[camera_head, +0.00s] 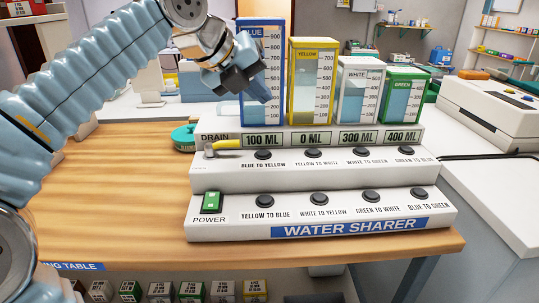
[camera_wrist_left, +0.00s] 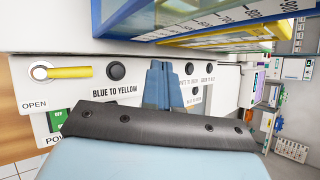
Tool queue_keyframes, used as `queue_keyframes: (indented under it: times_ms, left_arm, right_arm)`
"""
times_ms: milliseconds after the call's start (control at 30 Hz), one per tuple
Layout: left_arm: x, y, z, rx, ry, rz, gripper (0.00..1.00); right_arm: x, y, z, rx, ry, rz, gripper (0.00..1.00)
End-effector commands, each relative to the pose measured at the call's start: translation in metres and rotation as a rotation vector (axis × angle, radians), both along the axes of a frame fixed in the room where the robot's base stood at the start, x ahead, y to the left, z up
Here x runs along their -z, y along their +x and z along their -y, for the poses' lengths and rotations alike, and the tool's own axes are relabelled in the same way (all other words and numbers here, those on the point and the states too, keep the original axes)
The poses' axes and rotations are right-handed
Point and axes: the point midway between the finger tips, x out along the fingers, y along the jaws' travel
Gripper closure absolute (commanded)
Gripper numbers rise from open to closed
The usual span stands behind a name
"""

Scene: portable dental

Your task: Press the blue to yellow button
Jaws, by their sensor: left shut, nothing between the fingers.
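The blue to yellow button (camera_head: 263,154) is a round black knob on the upper step of the white water sharer (camera_head: 330,181), above its printed label. It also shows in the left wrist view (camera_wrist_left: 116,71), left of the fingers. My left gripper (camera_head: 260,92) is shut and empty, pointing down in front of the blue tank (camera_head: 247,112), above the button and apart from it. In the left wrist view, the closed blue fingers (camera_wrist_left: 163,84) hide part of the panel right of that button. My right gripper is not in view.
Yellow (camera_head: 312,100), white (camera_head: 358,100) and green (camera_head: 403,100) tanks stand beside the blue one. The yellow drain lever (camera_head: 226,144) and green power switch (camera_head: 211,201) are left of the buttons. Displays read 100, 0, 300 and 400 ML. Wooden table (camera_head: 110,190) is clear at left.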

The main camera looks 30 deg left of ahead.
Motion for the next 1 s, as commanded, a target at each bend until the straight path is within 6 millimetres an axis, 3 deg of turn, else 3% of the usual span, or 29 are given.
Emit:
queue_keyframes:
  times_ms: [567, 733, 800, 1000]
  left_arm:
    - [0.005, -0.001, -0.004, 0.038, 0.047, 0.012, 1.00]
    - [0.025, -0.002, -0.004, 0.038, 0.046, 0.011, 1.00]
    - [0.041, -0.001, -0.004, 0.037, 0.046, 0.013, 1.00]
    - [0.068, -0.001, -0.004, 0.038, 0.045, 0.012, 1.00]
  right_arm:
    - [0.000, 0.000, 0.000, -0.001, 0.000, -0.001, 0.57]
    - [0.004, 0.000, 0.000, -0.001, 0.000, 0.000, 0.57]
    - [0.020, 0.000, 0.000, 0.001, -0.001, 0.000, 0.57]
    - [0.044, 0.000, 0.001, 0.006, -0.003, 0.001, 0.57]
